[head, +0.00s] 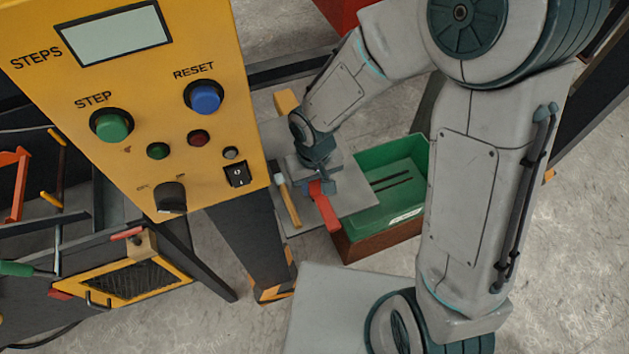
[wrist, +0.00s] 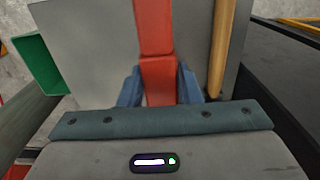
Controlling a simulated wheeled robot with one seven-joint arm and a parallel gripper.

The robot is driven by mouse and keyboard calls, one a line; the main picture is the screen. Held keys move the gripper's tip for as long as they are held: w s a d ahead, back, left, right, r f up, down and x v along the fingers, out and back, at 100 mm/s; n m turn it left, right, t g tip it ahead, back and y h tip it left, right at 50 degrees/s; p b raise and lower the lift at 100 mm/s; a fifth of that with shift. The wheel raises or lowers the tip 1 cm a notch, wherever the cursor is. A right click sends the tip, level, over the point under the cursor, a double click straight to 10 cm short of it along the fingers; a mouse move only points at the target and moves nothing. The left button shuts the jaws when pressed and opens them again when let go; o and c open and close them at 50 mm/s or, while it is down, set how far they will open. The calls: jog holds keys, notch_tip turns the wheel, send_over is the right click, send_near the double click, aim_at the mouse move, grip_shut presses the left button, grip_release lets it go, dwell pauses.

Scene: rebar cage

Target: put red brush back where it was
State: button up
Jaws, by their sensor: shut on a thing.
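The red brush (head: 326,210) is in my gripper (head: 319,187), over the small grey shelf (head: 355,198) beside the yellow control panel. In the wrist view the red brush (wrist: 154,28) runs straight away from me between the two blue fingers of my gripper (wrist: 158,82), which are shut on it. The brush's far end is cut off at the top of the wrist view. I cannot tell whether the brush touches the shelf.
A wooden-handled tool (head: 290,206) lies just left of the brush; its handle (wrist: 219,50) shows in the wrist view. A green bin (head: 408,152) stands right of the shelf. The yellow control panel (head: 130,150) is close on the left. Open floor (head: 560,260) lies at right.

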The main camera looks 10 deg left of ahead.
aim_at(314, 183)
jog(key=o, duration=0.9)
notch_tip(314, 183, up, 12)
jog(key=shift+r+p, duration=0.1)
jog(key=shift+p, duration=0.25)
jog(key=s+d+r+m+t, duration=0.1)
jog(key=d+r+m, duration=0.1)
jog(key=d, duration=0.5)
jog(key=s+d+r+m+t, duration=0.1)
jog(key=s+d+r+m, duration=0.1)
jog(key=d, duration=0.5)
jog(key=s+d+r+m+t, duration=0.1)
jog(key=d+r, duration=0.3)
jog(key=d, duration=0.4)
jog(key=shift+s+r+m, duration=0.2)
jog(key=shift+s+m, duration=0.35)
jog(key=shift+m, duration=0.15)
